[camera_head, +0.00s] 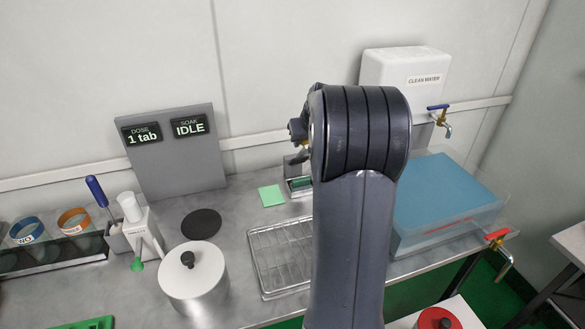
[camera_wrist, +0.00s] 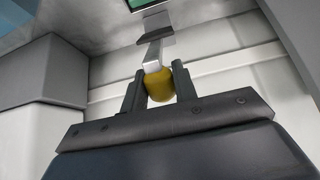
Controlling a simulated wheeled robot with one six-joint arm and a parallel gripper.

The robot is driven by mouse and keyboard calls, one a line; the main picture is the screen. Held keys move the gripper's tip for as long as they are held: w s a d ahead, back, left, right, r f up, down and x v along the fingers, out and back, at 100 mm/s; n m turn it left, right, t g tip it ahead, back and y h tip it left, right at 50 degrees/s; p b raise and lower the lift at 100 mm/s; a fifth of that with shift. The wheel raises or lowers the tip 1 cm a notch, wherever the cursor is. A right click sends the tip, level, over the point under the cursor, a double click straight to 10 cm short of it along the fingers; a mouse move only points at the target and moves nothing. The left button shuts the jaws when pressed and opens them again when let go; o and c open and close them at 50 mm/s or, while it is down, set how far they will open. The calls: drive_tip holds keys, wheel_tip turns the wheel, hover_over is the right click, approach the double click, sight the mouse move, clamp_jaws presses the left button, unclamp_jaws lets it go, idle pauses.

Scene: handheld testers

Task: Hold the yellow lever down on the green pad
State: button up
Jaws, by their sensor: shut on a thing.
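In the wrist view my gripper (camera_wrist: 157,86) is shut on the yellow knob of the lever (camera_wrist: 160,88), one finger on each side of it. A flat metal bar (camera_wrist: 153,52) runs from the knob to a dark-edged part at the top. A light green pad (camera_head: 271,196) lies flat on the steel counter, left of the device (camera_head: 299,184).
A wire rack (camera_head: 280,256) and a lidded pot (camera_head: 193,277) stand on the counter near a black disc (camera_head: 201,223). A blue-filled tank (camera_head: 445,200) is right of my arm. A grey panel (camera_head: 172,150) reads "1 tab" and "IDLE". A water tank (camera_head: 405,70) hangs behind.

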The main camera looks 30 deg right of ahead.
drive_tip(key=shift+s+a+f+b, duration=0.2)
drive_tip(key=shift+s+f+b, duration=0.3)
drive_tip(key=shift+s, duration=0.25)
drive_tip(key=shift+s+a+f+b, duration=0.15)
drive_tip(key=shift+s+f+b, duration=0.4)
drive_tip(key=shift+b, duration=0.15)
drive_tip(key=shift+s+a+f+b, duration=0.15)
drive_tip(key=shift+s+f+b, duration=0.25)
drive_tip(key=shift+s+b, duration=0.15)
drive_tip(key=shift+s+a+f+b, duration=0.2)
drive_tip(key=shift+s+f+b, duration=0.6)
drive_tip(key=shift+f+b, duration=0.35)
